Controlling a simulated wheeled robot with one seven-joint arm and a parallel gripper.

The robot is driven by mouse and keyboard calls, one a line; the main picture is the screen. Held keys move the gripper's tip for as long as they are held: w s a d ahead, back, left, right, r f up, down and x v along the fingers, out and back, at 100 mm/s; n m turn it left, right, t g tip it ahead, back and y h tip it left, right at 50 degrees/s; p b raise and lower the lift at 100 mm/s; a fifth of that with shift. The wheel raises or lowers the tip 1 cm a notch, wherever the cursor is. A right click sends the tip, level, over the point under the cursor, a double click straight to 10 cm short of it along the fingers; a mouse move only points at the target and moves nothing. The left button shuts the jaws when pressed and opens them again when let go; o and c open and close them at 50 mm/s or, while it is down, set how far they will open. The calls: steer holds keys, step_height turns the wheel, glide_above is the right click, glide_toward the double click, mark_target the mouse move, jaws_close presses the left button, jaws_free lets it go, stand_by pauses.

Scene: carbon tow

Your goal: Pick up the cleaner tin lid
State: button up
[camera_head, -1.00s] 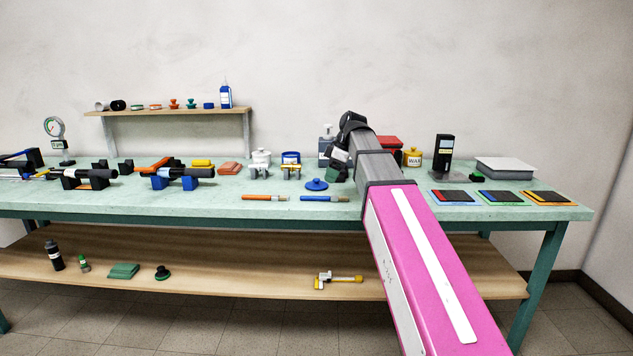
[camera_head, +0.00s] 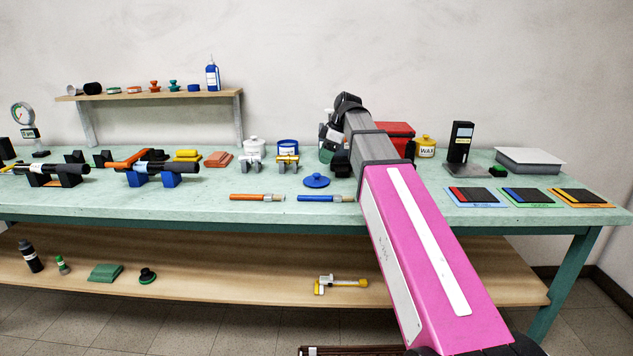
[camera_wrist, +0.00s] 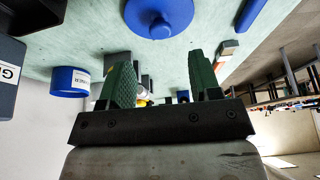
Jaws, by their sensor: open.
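The cleaner tin lid appears to be the blue round lid with a knob (camera_head: 316,180), lying flat on the green bench near the front, left of my arm. It also shows at the top of the wrist view (camera_wrist: 160,14), knob towards the camera. A blue labelled tin without a lid (camera_head: 288,148) stands behind it; it also shows at left in the wrist view (camera_wrist: 68,81). My gripper (camera_wrist: 158,62) has its two green fingers apart, with nothing held between them. The lid is beyond the fingertips, apart from them. In the head view the fingers are hard to make out.
A blue-handled brush (camera_head: 325,198) and an orange-handled one (camera_head: 257,197) lie in front of the lid. A white lidded pot (camera_head: 254,147) stands at left. A red box (camera_head: 397,138) and a yellow wax tin (camera_head: 426,146) stand behind my arm.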

mark_target(317, 174)
steer(key=x, duration=0.7)
steer(key=shift+f, duration=0.2)
steer(key=c, duration=1)
